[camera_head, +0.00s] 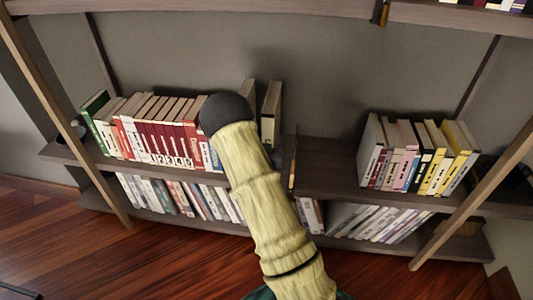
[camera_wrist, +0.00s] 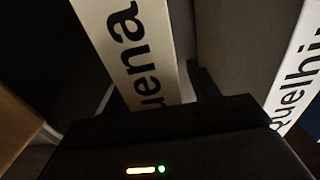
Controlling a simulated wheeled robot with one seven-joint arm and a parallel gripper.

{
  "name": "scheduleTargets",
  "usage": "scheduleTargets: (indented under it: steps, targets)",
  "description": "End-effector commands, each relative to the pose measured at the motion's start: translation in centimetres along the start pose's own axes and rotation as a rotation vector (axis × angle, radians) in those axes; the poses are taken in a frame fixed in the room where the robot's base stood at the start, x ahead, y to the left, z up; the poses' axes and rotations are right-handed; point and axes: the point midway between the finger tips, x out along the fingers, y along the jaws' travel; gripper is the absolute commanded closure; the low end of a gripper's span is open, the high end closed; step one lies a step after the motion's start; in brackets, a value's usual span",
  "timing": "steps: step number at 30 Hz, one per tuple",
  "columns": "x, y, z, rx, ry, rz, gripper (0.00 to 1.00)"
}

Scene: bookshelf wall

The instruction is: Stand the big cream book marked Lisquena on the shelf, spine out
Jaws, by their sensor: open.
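The big cream book (camera_wrist: 132,45) shows in the wrist view as a pale spine with large black letters ending in "uena". It stands upright, spine facing me, its lower part hidden behind my gripper. My gripper (camera_wrist: 158,92) is open, with a dark finger on each side of that spine; I cannot tell if either touches it. In the head view the black end of my arm covers the fingers. A cream book top (camera_head: 247,90) shows just behind it on the upper shelf (camera_head: 325,165), probably the same book.
A second cream book (camera_wrist: 297,70), lettered "quelhi", stands to the right, a gap between them. Red and white books (camera_head: 155,130) fill the shelf to the left. Another group (camera_head: 415,155) stands at right, with bare shelf before it. More books (camera_head: 375,222) line the lower shelf.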

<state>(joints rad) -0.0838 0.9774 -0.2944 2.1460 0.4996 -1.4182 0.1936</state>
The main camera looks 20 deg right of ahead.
Motion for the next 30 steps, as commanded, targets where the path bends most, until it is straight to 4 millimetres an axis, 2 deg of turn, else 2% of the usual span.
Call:
scheduleTargets:
  steps: [5, 24, 30]
  targets:
    - [-2.2, -0.1, -0.2, -0.002, 0.000, -0.001, 0.40]
    - [-14.7, -0.1, -0.3, -0.001, 0.006, -0.003, 0.40]
    - [-16.7, 0.0, -0.3, 0.001, 0.011, -0.001, 0.40]
